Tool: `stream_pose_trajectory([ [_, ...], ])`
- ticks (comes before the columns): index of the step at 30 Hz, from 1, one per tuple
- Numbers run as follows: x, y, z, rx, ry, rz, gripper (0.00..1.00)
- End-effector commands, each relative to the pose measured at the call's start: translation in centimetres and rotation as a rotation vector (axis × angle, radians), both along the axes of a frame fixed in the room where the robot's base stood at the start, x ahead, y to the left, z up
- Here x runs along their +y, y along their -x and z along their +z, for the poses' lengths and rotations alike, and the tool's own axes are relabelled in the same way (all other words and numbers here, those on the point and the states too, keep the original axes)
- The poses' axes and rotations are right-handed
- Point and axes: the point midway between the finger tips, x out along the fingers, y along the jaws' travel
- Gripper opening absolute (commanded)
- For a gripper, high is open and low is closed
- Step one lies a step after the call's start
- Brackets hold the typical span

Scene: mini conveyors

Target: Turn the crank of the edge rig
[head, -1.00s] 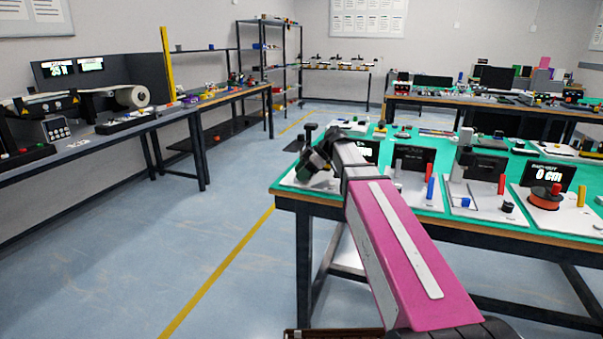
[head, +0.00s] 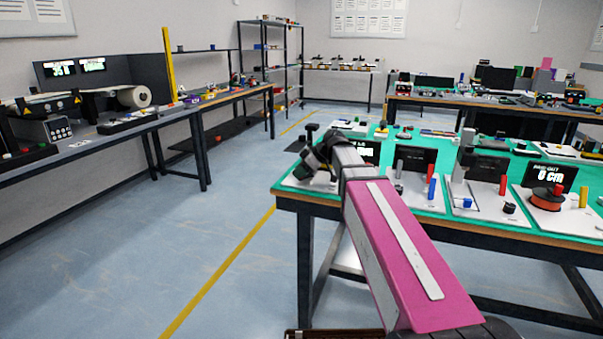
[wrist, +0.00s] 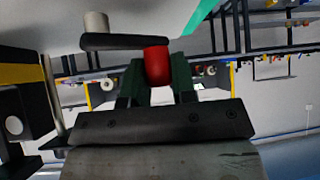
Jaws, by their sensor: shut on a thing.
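In the wrist view my gripper (wrist: 158,80) is shut on a red crank handle (wrist: 157,62), with one dark green finger on each side. A black crank arm (wrist: 115,41) runs left from the handle to a grey round hub (wrist: 96,22). The white plate (wrist: 60,20) of the edge rig lies behind the hub. In the head view my gripper (head: 316,160) is at the near left corner of the green-topped table, over the rig's white base (head: 296,181). My arm and hand hide the handle and most of the rig there.
Other rigs on white bases stand to the right on the green table (head: 400,205), including one with an orange spool (head: 547,199) and a display reading 0 cm. A long bench (head: 80,148) stands at the left. The blue floor between is clear.

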Motion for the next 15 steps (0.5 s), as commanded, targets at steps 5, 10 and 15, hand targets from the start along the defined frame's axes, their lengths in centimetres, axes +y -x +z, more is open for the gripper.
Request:
stream_pose_trajectory([
  [5, 0.2, -0.4, -0.1, -0.001, 0.004, -0.136, 0.01],
  [10, 0.4, -0.9, -0.1, -0.002, 0.003, -0.243, 0.01],
  [15, 0.4, -1.3, -0.1, -0.001, 0.004, -0.319, 0.01],
])
